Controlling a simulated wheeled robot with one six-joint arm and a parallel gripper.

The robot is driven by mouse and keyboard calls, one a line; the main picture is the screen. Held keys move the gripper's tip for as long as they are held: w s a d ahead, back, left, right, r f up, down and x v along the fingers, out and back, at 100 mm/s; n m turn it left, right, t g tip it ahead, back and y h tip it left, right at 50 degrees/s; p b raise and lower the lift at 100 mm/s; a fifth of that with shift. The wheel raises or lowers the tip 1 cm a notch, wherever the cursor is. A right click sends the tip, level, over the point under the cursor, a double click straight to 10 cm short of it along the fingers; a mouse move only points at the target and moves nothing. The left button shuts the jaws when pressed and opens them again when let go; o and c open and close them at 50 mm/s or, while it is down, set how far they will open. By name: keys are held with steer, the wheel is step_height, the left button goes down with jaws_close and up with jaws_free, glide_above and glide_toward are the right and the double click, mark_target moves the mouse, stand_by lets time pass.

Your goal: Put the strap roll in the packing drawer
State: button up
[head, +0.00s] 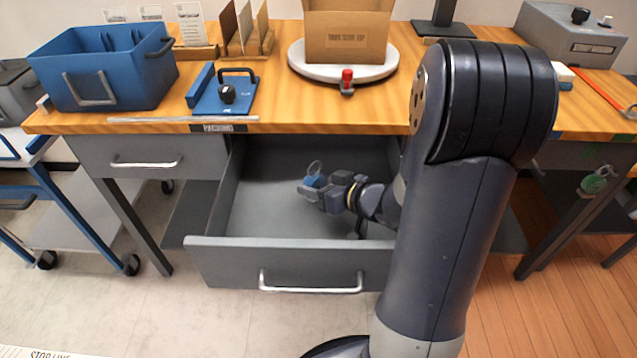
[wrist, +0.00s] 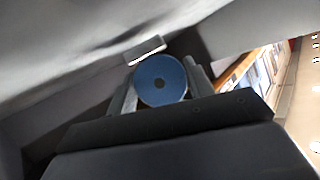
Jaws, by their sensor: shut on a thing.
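The strap roll is a small blue disc with a dark centre hole (wrist: 160,80), held between the fingers of my gripper (wrist: 160,95) in the wrist view. In the head view my gripper (head: 314,187) is over the open packing drawer (head: 265,205), inside its outline, with the blue roll (head: 315,181) at its tip. The drawer is grey, pulled out under the bench, with a silver handle (head: 311,284) on its front. Its visible floor looks bare. My arm hides the drawer's right part. I cannot tell whether the roll touches the drawer floor.
The wooden bench top (head: 270,95) is above the drawer. It holds a blue bin (head: 110,80), a blue plate with a black knob (head: 226,93), and a cardboard box (head: 345,38) on a round turntable (head: 315,70). A closed drawer (head: 150,158) is at left.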

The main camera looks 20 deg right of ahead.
mark_target(326, 181)
steer(key=w, duration=0.2)
steer(key=w+d+f+b, duration=0.1)
steer(key=shift+w, duration=0.1)
steer(key=shift+f, duration=0.1)
steer(key=shift+f, duration=0.1)
steer(key=o, duration=1)
steer(key=shift+r, duration=0.25)
steer(key=p+v, duration=0.2)
steer(key=v, duration=0.4)
steer(key=shift+d, duration=0.1)
steer(key=shift+s+d+r, duration=0.2)
steer(key=shift+s+d, duration=0.05)
steer(key=shift+s, duration=0.45)
